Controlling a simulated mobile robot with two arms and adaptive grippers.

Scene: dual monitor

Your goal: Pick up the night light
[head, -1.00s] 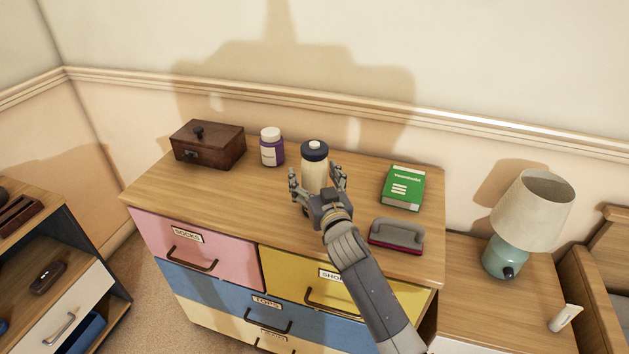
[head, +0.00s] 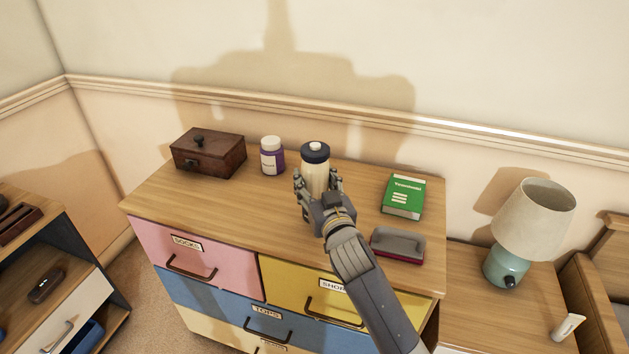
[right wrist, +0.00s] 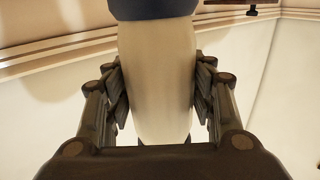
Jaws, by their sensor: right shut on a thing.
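The night light (head: 315,172) is a cream cylinder with a dark blue top and a small pale knob. It stands upright over the dresser top, near the back middle. My right gripper (head: 318,186) is shut on its body, one finger on each side. In the right wrist view the cream body (right wrist: 157,80) fills the space between the fingers of my right gripper (right wrist: 160,95), under the dark blue cap. Its base is hidden behind the gripper, so I cannot tell whether it touches the dresser. My left gripper is out of view.
On the dresser top (head: 225,205) are a wooden box (head: 208,155), a purple bottle (head: 272,157), a green book (head: 403,197) and a grey-and-red brush (head: 398,245). A lamp (head: 530,225) and a white tube (head: 568,327) are on the nightstand at right. The dresser's front left is clear.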

